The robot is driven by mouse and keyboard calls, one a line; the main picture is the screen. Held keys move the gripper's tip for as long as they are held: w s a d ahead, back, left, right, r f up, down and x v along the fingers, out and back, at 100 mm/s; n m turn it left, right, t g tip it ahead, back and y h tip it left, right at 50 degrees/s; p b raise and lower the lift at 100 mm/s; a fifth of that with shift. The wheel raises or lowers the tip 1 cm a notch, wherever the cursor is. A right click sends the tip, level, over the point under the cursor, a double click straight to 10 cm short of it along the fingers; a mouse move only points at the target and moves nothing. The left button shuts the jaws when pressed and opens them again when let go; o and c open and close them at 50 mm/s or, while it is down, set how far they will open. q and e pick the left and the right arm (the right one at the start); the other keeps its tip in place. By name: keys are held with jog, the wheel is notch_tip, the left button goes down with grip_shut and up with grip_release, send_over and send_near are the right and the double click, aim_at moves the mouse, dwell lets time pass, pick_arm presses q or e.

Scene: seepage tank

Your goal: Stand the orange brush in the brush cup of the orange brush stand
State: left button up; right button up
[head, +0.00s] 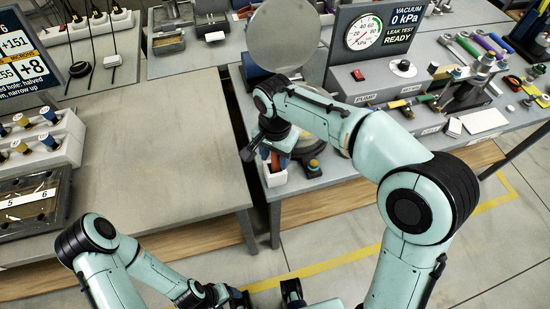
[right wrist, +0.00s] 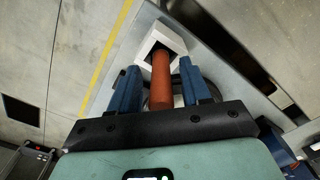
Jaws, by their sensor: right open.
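The orange brush (right wrist: 161,80) shows in the right wrist view as a thick orange-brown cylinder. Its far end is in the dark opening of a white square brush cup (right wrist: 153,40). The white cup also shows in the head view (head: 273,177), at the front edge of the right bench, with a little orange above it. My right gripper (right wrist: 159,82) is open, with one blue finger on each side of the brush and gaps visible between. In the head view my right gripper (head: 262,150) is above the cup. My left arm is low in the head view; its finger state is unclear.
A large round grey disc (head: 283,35) stands behind the cup. A knob (head: 313,168) sits just right of the cup. The pump panel (head: 385,85) and tools are farther right. The left bench (head: 150,150) has a wide clear top, and a gap separates the benches.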

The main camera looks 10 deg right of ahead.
aim_at(277, 172)
jog(key=r, duration=0.3)
jog(key=r+p, duration=0.1)
jog(key=r, duration=0.7)
jog(key=shift+s+d+r+p, duration=0.1)
jog(key=shift+s+r+p, duration=0.05)
jog(key=shift+s+p, duration=0.25)
pick_arm(q)
jog(key=shift+w+r, duration=0.3)
jog(key=shift+r, duration=0.25)
jog(key=shift+w+r, duration=0.25)
jog(key=shift+r, duration=0.25)
